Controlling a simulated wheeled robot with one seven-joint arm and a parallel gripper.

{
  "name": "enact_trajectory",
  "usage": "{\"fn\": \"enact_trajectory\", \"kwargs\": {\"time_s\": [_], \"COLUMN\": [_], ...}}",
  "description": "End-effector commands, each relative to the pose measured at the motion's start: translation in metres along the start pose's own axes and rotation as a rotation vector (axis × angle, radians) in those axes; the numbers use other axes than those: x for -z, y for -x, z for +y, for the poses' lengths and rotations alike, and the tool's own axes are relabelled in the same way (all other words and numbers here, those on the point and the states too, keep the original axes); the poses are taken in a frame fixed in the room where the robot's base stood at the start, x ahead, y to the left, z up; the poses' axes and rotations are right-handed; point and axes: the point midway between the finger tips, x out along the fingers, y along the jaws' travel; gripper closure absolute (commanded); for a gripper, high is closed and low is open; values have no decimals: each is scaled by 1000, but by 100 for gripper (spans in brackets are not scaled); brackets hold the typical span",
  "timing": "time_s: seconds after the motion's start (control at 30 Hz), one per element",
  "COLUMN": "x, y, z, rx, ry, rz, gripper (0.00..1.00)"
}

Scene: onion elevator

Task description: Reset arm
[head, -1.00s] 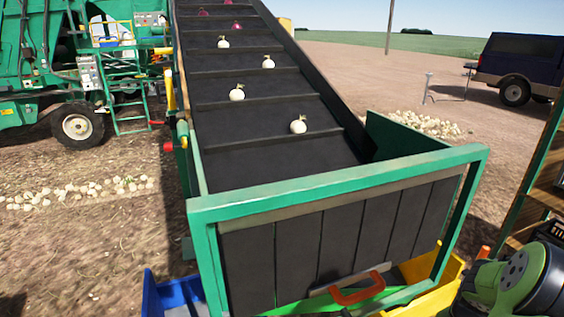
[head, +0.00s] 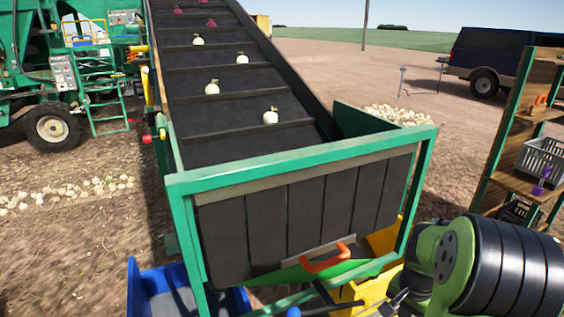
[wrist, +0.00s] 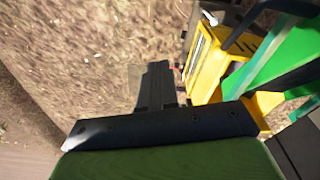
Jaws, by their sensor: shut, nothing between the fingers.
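My gripper (wrist: 157,82) shows in the wrist view as dark fingers shut together, with nothing between them. It hangs over bare brown soil beside a yellow crate (wrist: 207,62). In the head view my green and black arm is folded at the lower right, beside the conveyor's end frame; the fingertips are not clear there.
A green-framed conveyor (head: 290,165) fills the middle, carrying white onions (head: 270,116) and red ones (head: 211,22). Below its end stand a blue crate (head: 143,292) and a yellow crate (head: 375,290). A wooden shelf (head: 520,130) stands at right. Open soil lies left.

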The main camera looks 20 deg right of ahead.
Motion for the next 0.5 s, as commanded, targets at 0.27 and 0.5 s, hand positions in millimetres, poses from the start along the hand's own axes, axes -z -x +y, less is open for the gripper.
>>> {"fn": "enact_trajectory", "kwargs": {"time_s": [0.27, 0.5], "x": [-67, -189], "y": [83, 159], "z": [-48, -51], "rx": [52, 217], "ry": [352, 844], "rz": [131, 286], "gripper": [100, 100]}}
